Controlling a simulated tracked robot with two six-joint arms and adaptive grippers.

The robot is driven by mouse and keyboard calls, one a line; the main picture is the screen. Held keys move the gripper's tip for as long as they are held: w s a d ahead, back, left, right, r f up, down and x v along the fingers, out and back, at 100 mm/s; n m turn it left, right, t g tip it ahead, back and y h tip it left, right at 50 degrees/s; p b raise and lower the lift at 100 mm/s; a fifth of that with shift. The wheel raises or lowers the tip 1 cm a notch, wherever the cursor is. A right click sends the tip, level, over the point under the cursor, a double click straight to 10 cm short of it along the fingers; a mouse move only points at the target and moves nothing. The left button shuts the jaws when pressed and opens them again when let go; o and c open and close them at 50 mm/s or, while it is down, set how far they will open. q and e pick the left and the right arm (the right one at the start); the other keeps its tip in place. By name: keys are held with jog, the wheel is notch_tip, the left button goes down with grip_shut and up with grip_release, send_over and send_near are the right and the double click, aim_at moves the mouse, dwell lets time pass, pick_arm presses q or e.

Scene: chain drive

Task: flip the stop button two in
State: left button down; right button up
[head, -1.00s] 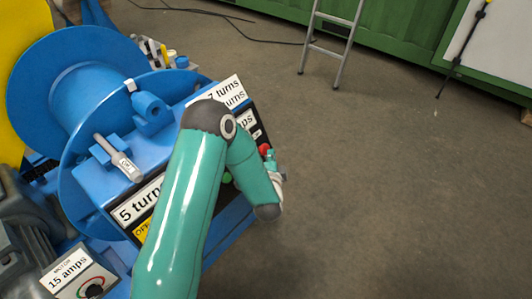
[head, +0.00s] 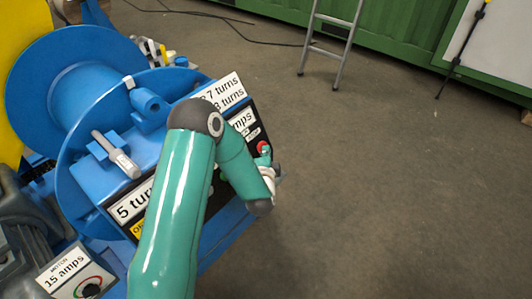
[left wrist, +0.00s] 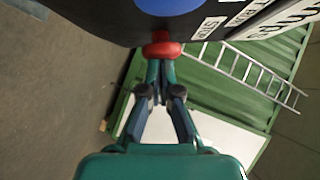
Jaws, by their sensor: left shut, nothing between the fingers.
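The red stop button (head: 262,147) is on the dark front panel of the blue winch machine in the head view. In the left wrist view the red button (left wrist: 162,49) shows at the top centre, beside a label reading STOP. My left gripper (left wrist: 160,64) is shut and empty, its fingertips at the button's edge; I cannot tell whether they touch it. In the head view the left gripper (head: 267,164) is partly hidden behind my teal arm, just below the button. My right gripper is not in view.
The blue winch drum (head: 75,75) and a motor box labelled 15 amps (head: 72,270) stand at the left. A ladder (head: 330,40) leans by a green container (head: 400,30). The floor to the right is clear.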

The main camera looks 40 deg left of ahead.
pick_arm(q)
jog(key=shift+s+a, duration=0.1)
jog(key=shift+a, duration=0.45)
jog(key=s+d+r, duration=0.4)
jog(key=s+d, duration=0.4)
jog(key=d, duration=0.2)
jog(key=shift+s, duration=0.3)
